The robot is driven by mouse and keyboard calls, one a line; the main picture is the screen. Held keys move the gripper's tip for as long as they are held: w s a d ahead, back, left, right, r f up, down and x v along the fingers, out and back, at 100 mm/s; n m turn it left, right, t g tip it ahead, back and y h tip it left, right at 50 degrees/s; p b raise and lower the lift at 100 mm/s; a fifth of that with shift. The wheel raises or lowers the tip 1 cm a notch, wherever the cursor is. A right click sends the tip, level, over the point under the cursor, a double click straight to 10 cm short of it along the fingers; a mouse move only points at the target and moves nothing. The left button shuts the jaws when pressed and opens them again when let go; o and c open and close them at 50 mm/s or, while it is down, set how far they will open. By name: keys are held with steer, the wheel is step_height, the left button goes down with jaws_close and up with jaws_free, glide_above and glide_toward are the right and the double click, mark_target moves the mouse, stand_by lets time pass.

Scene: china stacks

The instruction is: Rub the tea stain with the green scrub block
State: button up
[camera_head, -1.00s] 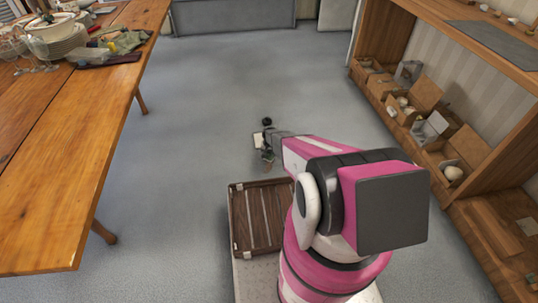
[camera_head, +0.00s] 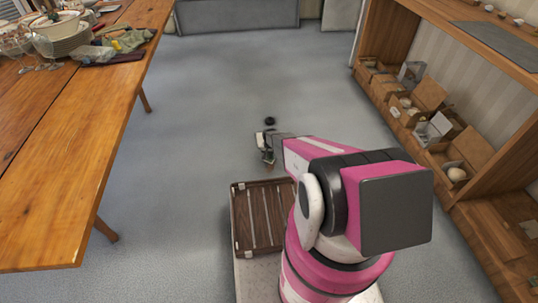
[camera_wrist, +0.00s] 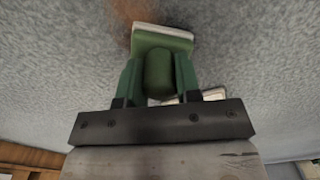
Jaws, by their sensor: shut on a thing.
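My gripper (camera_wrist: 158,72) is shut on the grip of the green scrub block (camera_wrist: 164,40), with one finger on each side. The block has a pale pad along its far edge. It is over the grey floor; I cannot tell whether the pad touches it. A brown, blurry tea stain (camera_wrist: 128,12) shows on the floor at the top of the wrist view, beside and beyond the block's far left corner. In the head view my gripper (camera_head: 265,148) is small, low over the floor beyond the crate. The block and stain are not clear there.
A small dark round thing (camera_head: 270,121) lies just beyond my gripper. A brown slatted crate (camera_head: 234,225) is close to me. A wooden table (camera_head: 70,150) with dishes stands left; shelves (camera_head: 470,210) with boxes stand right. The floor between is mostly clear.

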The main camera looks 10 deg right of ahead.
steer(key=shift+s, duration=0.45)
steer(key=shift+s, duration=0.15)
steer(key=shift+s, duration=1.05)
steer(key=shift+s, duration=0.1)
steer(key=shift+s, duration=1.1)
steer(key=shift+s, duration=0.1)
steer(key=shift+s, duration=1.1)
